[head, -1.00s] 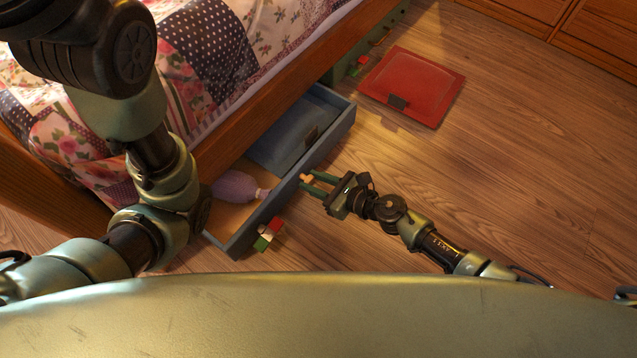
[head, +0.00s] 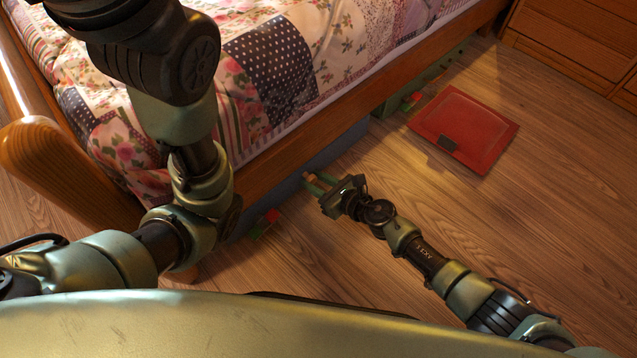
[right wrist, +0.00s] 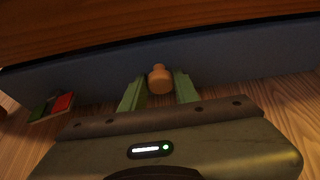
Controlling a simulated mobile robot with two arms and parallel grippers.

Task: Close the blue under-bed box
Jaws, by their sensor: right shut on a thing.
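The blue under-bed box (head: 337,152) is under the wooden bed frame. Only its blue front shows, close to the bed rail, and its inside is hidden. Its front fills a band in the right wrist view (right wrist: 230,62). A round wooden knob (right wrist: 160,79) sticks out from that front. My right gripper (head: 316,184) is at the front, and in the right wrist view its green fingers (right wrist: 158,92) are shut around the knob. My left arm crosses the left of the head view, but its gripper is out of sight.
A red and green piece (head: 268,222) is at the left part of the box front. A green box (head: 400,98) is under the bed further right. A red lid-like panel (head: 465,130) lies on the floor.

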